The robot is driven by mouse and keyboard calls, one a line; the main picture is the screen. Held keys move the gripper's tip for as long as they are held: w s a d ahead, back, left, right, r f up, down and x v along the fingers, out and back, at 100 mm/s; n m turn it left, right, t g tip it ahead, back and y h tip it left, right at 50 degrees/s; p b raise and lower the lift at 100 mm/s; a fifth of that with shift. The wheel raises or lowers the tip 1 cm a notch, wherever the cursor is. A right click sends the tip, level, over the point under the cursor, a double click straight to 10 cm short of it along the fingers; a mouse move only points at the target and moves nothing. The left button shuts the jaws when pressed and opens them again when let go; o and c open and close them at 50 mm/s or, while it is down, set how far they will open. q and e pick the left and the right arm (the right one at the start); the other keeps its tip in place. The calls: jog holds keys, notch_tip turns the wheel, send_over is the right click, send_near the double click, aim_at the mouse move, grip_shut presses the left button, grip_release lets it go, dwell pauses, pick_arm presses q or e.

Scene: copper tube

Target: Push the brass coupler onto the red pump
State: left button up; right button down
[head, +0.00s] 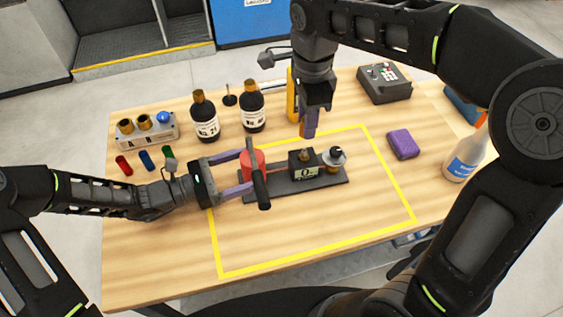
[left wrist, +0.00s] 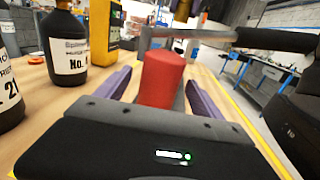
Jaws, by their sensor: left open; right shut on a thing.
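The red pump (head: 253,160) stands at the left end of a dark base plate (head: 285,187) on the table. A bar with a black handle (head: 261,188) crosses over it. My left gripper (head: 244,171) is open, its purple fingers on either side of the pump; the left wrist view shows the red body (left wrist: 163,80) between the fingers, with a gap visible. My right gripper (head: 308,130) points down above the table behind the plate, shut on a small brownish thing mostly hidden by its fingers. I cannot tell whether this is the brass coupler.
A rack (head: 147,134) with brass pieces, two dark bottles (head: 205,122) (head: 253,111), a purple block (head: 403,144) and a spray bottle (head: 465,160) stand around. The front of the yellow outline is clear.

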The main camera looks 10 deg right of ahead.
pick_arm(q)
jog(key=shift+w+d, duration=0.15)
jog(key=shift+d, duration=0.65)
grip_shut()
dwell(0.4)
